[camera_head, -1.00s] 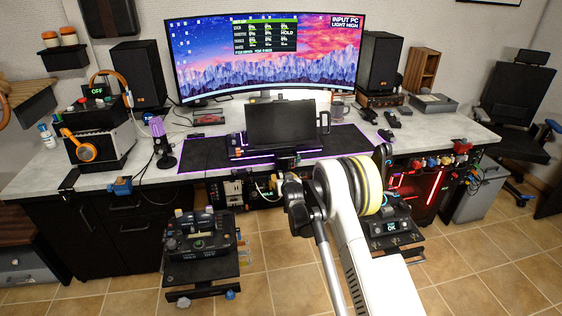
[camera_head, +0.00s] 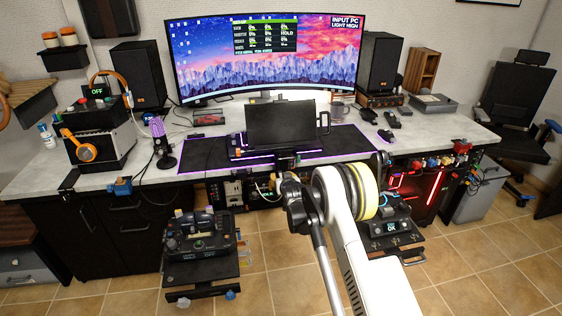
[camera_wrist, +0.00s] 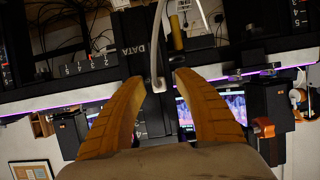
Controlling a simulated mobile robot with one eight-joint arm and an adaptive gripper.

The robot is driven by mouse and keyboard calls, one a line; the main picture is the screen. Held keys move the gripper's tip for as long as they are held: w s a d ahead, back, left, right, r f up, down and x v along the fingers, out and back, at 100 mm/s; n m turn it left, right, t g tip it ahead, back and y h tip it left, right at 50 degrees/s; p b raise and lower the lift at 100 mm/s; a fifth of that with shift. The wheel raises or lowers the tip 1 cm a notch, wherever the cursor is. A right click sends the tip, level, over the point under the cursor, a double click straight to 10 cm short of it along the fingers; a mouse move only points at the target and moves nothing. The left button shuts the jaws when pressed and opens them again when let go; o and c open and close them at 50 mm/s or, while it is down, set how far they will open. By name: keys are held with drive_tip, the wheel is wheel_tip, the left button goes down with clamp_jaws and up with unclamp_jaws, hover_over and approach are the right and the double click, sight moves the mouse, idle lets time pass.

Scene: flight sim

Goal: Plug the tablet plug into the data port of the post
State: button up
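In the wrist view my gripper (camera_wrist: 160,80) has two orange-tan fingers spread apart, with a visible gap between their tips. A black post (camera_wrist: 134,50) marked DATA in white letters runs between and beyond the fingers. A pale grey bent cable or rod (camera_wrist: 156,45) comes down between the fingertips; I cannot tell whether it belongs to the tablet plug. The plug and the port opening are not clearly distinguishable. In the head view the dark tablet (camera_head: 280,123) stands upright at the desk's front middle. My arm hides most of my gripper there.
A wide curved monitor (camera_head: 265,60) stands behind the tablet on the grey desk (camera_head: 60,172). A black control panel (camera_head: 200,240) stands at the lower left. A yellow cylinder (camera_wrist: 177,35) is close to the fingers in the wrist view. Cables hang under the desk front.

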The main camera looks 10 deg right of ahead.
drive_tip(key=shift+c, duration=0.4)
clamp_jaws()
drive_tip(key=shift+s, duration=0.1)
drive_tip(key=shift+s, duration=2.9)
drive_tip(key=f, duration=0.3)
drive_tip(key=s+f, duration=0.1)
drive_tip(key=f, duration=0.1)
